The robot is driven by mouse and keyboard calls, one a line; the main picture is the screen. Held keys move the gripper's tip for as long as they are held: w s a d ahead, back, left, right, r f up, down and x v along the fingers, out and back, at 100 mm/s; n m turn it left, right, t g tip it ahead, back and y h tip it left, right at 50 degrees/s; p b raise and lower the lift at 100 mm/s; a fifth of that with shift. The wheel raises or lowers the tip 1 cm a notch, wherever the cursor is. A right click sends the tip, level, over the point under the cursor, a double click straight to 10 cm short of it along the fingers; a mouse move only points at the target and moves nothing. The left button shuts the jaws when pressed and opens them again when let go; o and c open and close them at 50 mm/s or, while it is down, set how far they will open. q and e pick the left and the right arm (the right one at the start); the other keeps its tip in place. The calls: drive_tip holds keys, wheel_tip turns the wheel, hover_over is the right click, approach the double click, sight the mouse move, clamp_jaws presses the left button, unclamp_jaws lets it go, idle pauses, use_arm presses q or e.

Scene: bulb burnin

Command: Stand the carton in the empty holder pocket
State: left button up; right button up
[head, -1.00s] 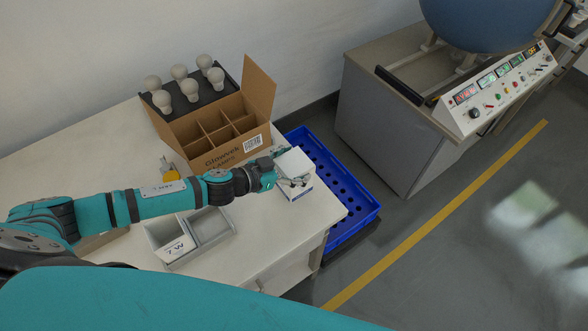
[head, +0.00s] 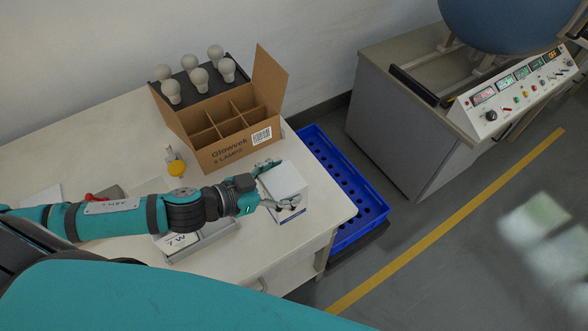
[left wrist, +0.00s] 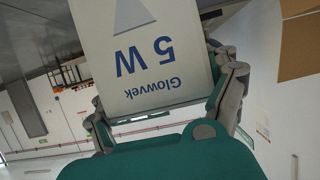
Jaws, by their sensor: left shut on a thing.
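My left gripper (head: 276,187) is shut on a white carton (head: 287,178) near the table's right corner. The carton shows a pale top and a blue band low on its side. In the left wrist view, the carton (left wrist: 145,58) sits between both fingers, with "Glowvek 5 W" printed upside down in the picture. Any gap beneath it is hard to judge. The grey holder (head: 222,230) is left of and nearer than the carton. My left arm covers much of it. A "7 W" carton (head: 178,242) stands in its left pocket; the right pocket is mostly hidden. My right gripper is not in view.
An open brown lamp box (head: 222,154) with dividers stands behind the gripper. Several bulbs stand on a dark tray (head: 205,96) behind it. A small yellow-topped item (head: 176,167) is near the box. A blue crate (head: 371,214) lies beyond the table's right edge.

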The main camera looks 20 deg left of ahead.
use_arm(q)
drive_tip(key=shift+s+a+r+b, duration=0.15)
drive_tip(key=shift+s+b, duration=0.2)
drive_tip(key=shift+s, duration=0.95)
drive_tip(key=shift+s+a+r+b, duration=0.15)
drive_tip(key=shift+s+b, duration=0.15)
drive_tip(key=shift+s, duration=1)
